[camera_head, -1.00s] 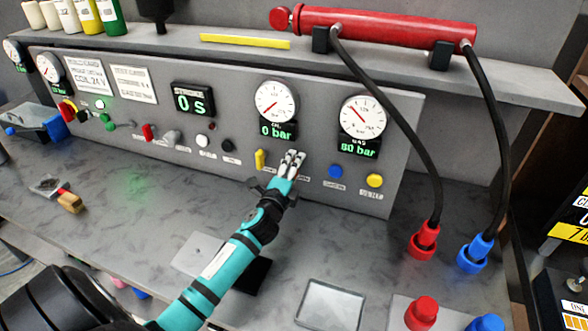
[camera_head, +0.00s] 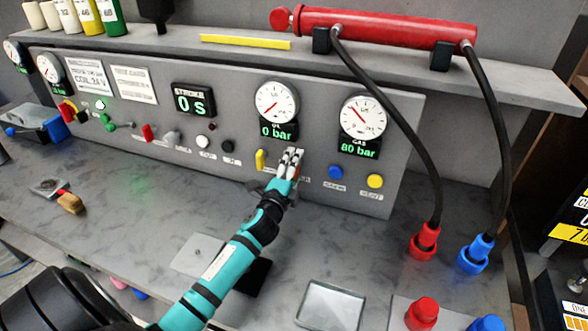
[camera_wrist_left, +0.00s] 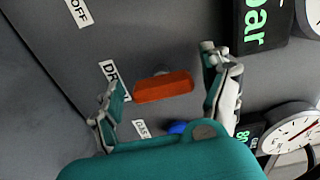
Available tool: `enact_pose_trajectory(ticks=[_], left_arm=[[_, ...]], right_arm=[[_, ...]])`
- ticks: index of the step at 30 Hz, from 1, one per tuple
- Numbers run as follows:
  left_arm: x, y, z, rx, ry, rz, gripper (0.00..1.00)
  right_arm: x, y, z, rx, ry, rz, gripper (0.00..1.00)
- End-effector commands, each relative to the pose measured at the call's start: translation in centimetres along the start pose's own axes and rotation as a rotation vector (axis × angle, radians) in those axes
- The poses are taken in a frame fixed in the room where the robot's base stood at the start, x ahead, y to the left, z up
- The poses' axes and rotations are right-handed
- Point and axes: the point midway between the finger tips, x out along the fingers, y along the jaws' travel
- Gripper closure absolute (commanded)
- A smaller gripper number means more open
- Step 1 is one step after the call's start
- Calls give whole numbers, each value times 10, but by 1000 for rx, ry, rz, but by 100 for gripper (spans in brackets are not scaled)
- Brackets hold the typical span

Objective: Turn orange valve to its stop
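The orange valve handle (camera_wrist_left: 163,87) shows in the left wrist view as a short bar on the grey panel, beside a label starting "DR". My left gripper (camera_wrist_left: 166,80) is open, with one finger on each side of the handle and visible gaps between. In the head view my left gripper (camera_head: 291,158) is at the panel below the "0 bar" oil gauge (camera_head: 276,106) and mostly hides the valve. My right gripper is in neither view.
A yellow handle (camera_head: 260,160) is close to the left of the gripper, and a blue button (camera_head: 335,172) and a yellow button (camera_head: 375,181) are to its right. Black hoses (camera_head: 400,130) hang at the right. An empty tray (camera_head: 331,305) lies on the bench.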

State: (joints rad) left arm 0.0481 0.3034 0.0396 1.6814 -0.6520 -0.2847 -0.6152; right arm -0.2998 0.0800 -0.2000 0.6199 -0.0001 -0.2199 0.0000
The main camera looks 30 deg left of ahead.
Motion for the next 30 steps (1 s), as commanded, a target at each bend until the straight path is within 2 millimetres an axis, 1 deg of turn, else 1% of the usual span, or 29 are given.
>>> enact_pose_trajectory(ticks=[7,10,14,21,24,27,30], left_arm=[[-1,0,0,2,1,-1,19],[-10,1,0,2,1,1,19],[-32,1,0,2,1,1,19],[-84,2,0,0,0,3,19],[-101,0,0,0,0,1,19],[-112,1,0,0,0,2,19],[-118,0,0,0,-1,0,19]], right_arm=[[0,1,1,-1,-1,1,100],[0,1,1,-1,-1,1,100],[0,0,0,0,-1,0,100],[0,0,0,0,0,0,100],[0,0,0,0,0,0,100],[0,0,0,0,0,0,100],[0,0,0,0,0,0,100]])
